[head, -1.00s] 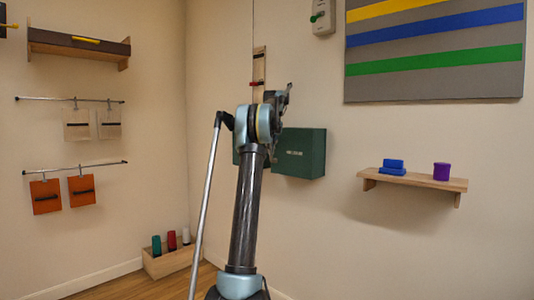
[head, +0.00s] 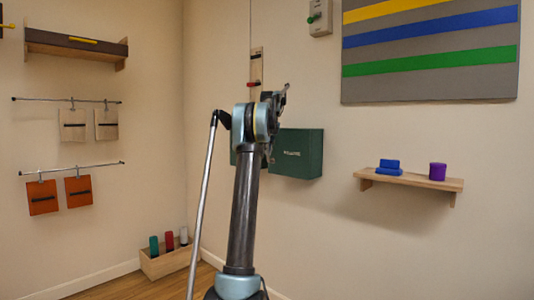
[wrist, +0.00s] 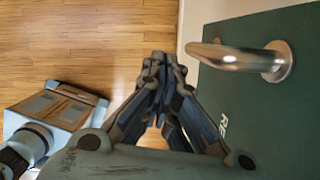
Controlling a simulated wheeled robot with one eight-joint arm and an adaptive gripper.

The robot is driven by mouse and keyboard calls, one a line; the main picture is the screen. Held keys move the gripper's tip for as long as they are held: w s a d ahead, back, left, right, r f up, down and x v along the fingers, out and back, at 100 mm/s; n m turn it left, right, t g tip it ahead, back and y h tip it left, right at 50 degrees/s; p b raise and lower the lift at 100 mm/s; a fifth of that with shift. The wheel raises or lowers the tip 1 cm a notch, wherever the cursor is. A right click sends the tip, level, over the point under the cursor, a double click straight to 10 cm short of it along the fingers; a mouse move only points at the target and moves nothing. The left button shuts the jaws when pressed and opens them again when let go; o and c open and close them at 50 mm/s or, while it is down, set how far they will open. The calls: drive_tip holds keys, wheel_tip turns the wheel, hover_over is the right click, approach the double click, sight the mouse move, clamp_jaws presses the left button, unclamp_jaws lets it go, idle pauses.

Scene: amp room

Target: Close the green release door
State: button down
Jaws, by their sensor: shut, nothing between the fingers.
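The green release box (head: 297,154) is mounted on the wall, with pale lettering on its face. My arm hides its left part in the head view. In the wrist view its green panel (wrist: 270,95) fills the right side, with a metal bar handle (wrist: 240,58) near the top and lettering partly cut off. How far the door stands open cannot be told. In the head view the gripper is mostly hidden behind my arm.
A wooden shelf (head: 410,180) with blue blocks (head: 390,167) and a purple cylinder (head: 437,171) is on the wall to the right. A wooden box (head: 168,262) with colored cylinders stands on the floor in the corner. Bare floor (wrist: 90,40) shows below the gripper.

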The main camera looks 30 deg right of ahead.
drive_tip(key=s+a+r, duration=0.2)
drive_tip(key=s+r, duration=0.1)
drive_tip(key=r, duration=0.6)
drive_tip(key=shift+s+a+r, duration=0.3)
drive_tip(key=shift+a, duration=0.1)
drive_tip(key=s+a+f+n, duration=0.4)
drive_tip(key=s+a+n, duration=0.2)
drive_tip(key=a, duration=0.3)
drive_tip(key=s+a+f+n, duration=0.45)
drive_tip(key=s+a, duration=0.25)
drive_tip(key=a, duration=0.2)
drive_tip(key=s+a+f+n, duration=0.3)
drive_tip(key=s+a+n, duration=0.3)
drive_tip(key=a, duration=0.3)
drive_tip(key=s+a+f+n, duration=0.4)
drive_tip(key=s+f+n, duration=0.1)
drive_tip(key=s+f, duration=0.4)
drive_tip(key=s+a+f+n, duration=0.4)
drive_tip(key=s+f+n, duration=0.2)
drive_tip(key=s+f, duration=0.4)
drive_tip(key=s+a+f+n, duration=0.4)
drive_tip(key=s+f, duration=0.5)
drive_tip(key=f, duration=0.6)
drive_tip(key=shift+s+n+g+h, duration=0.3)
drive_tip(key=shift+s+n, duration=0.1)
drive_tip(key=shift+n, duration=0.85)
